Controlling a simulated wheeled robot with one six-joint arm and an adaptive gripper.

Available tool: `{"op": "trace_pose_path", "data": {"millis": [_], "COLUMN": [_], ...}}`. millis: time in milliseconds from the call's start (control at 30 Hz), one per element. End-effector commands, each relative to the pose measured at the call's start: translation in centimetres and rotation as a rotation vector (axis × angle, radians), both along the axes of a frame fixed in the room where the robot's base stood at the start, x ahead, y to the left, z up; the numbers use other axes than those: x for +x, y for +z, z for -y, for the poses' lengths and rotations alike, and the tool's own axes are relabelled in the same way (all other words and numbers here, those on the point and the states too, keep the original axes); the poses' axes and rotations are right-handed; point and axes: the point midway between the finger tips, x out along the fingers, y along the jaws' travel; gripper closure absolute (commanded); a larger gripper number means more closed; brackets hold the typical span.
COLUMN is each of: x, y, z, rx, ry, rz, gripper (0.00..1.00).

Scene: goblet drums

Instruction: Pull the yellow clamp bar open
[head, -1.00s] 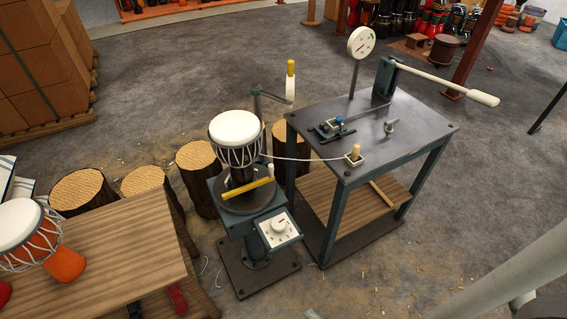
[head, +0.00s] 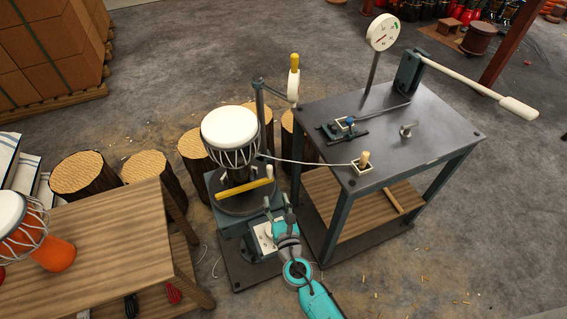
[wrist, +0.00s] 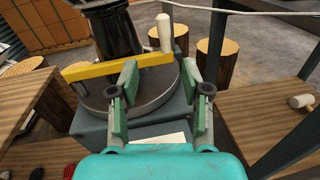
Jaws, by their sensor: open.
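The yellow clamp bar (head: 246,189) lies across the front of the dark round turntable, at the foot of the drum with the white head (head: 229,128). In the wrist view the bar (wrist: 105,69) runs from the left towards the middle, with a pale upright handle (wrist: 164,33) at its right end. My gripper (head: 278,206) is just in front of and to the right of the bar. In the wrist view its two green-padded fingers (wrist: 161,80) are apart with nothing between them. The fingertips point at the bar's right end and handle; whether they touch is unclear.
A dark metal table (head: 420,150) with a gauge (head: 383,32) and a long white-handled lever stands to the right. A cord runs from the drum to a peg (head: 364,160) on it. A wooden table (head: 110,245) is at left; log stools (head: 84,175) stand behind.

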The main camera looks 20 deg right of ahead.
Motion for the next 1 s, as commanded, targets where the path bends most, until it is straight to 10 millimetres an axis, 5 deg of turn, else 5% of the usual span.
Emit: {"op": "trace_pose_path", "data": {"millis": [1000], "x": [12.0], "y": [0.8], "z": [1.5], "rx": [-0.095], "ry": [-0.007], "rz": [0.012], "gripper": [0.52]}}
